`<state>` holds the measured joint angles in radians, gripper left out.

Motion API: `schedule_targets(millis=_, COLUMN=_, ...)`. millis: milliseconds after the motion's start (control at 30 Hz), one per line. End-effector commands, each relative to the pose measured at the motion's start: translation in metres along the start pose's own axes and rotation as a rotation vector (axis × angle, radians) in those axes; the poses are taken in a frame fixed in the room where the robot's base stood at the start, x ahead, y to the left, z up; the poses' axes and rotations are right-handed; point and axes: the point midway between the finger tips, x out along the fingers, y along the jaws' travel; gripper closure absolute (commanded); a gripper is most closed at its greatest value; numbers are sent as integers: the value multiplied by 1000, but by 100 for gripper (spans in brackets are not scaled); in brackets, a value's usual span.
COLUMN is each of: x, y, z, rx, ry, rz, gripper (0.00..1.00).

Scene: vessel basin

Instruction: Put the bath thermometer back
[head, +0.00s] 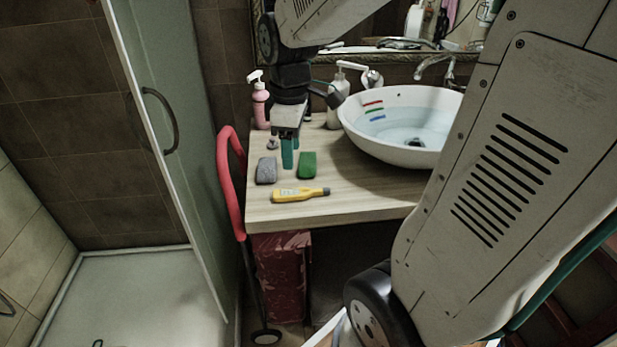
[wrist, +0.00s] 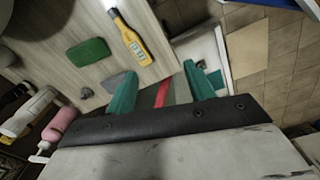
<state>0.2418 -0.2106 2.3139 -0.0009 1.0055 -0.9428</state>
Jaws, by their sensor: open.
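The yellow bath thermometer (head: 300,194) lies flat near the front edge of the wooden counter, its dark tip toward the right. It also shows in the wrist view (wrist: 140,42), apart from my fingers. My gripper (head: 290,152) points down over the counter, behind the thermometer, with a grey pad (head: 266,171) and a green pad (head: 307,165) close by. In the wrist view its two green fingers (wrist: 162,84) stand apart with nothing held between them. A white basin (head: 395,152) with water and red, green and blue marks on its inner wall stands at the right.
A pink pump bottle (head: 260,105) and a white pump bottle (head: 336,108) stand at the back. A small grey item (head: 272,144) lies near the grey pad. A red handle (head: 232,185) rises at the counter's left edge. Bare counter (head: 345,190) lies right of the thermometer.

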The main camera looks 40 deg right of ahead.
Motion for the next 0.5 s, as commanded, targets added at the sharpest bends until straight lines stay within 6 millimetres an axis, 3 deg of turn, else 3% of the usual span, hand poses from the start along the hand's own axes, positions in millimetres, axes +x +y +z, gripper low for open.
schedule_targets(millis=33, x=-14, y=-24, z=4, rx=68, ry=14, rz=15, gripper=46)
schedule_targets(millis=200, x=-38, y=-94, z=26, rx=356, ry=44, rz=29, gripper=46)
schedule_targets(millis=333, x=-44, y=-132, z=45, rx=535, ry=65, rz=29, gripper=46)
schedule_targets(millis=500, x=-44, y=-157, z=60, rx=671, ry=81, rz=26, gripper=46)
